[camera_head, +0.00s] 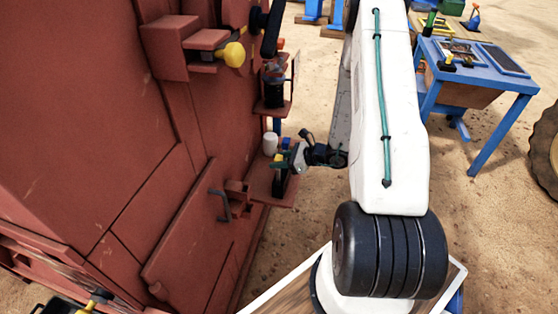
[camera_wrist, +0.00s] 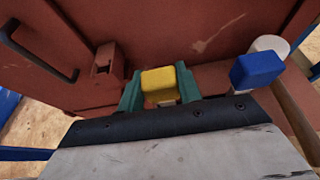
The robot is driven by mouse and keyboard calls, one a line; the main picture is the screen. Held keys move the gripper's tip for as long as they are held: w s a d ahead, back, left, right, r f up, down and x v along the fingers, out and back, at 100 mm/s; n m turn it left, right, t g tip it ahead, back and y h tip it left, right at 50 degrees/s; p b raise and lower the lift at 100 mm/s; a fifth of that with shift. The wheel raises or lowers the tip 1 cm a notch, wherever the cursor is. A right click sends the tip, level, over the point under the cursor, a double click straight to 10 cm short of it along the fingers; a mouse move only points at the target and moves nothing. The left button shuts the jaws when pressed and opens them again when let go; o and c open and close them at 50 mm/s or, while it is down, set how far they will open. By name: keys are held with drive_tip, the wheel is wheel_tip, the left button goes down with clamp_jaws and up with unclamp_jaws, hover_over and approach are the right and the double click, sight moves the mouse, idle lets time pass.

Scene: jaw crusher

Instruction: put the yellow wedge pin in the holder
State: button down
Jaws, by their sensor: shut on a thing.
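My gripper (camera_wrist: 160,92) has two teal fingers closed on the sides of the yellow wedge pin (camera_wrist: 160,82). Only the pin's yellow block-shaped head and a little pale metal under it show. In the head view, my gripper (camera_head: 284,158) is small and dark at the red machine's lower shelf (camera_head: 262,187). A blue-headed piece (camera_wrist: 257,68) stands to the right of the yellow one in the wrist view, apart from my fingers. I cannot tell for certain which part is the holder, or whether the pin's lower end touches the shelf.
A small red bracket (camera_wrist: 106,62) and a black handle (camera_wrist: 38,55) are on the machine to the left. A higher shelf (camera_head: 272,107) holds dark items. A blue table (camera_head: 500,80) stands far right over open sandy ground.

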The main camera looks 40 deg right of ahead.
drive_tip(key=c, duration=1)
unclamp_jaws()
drive_tip(key=shift+f, duration=0.15)
drive_tip(key=shift+o, duration=0.2)
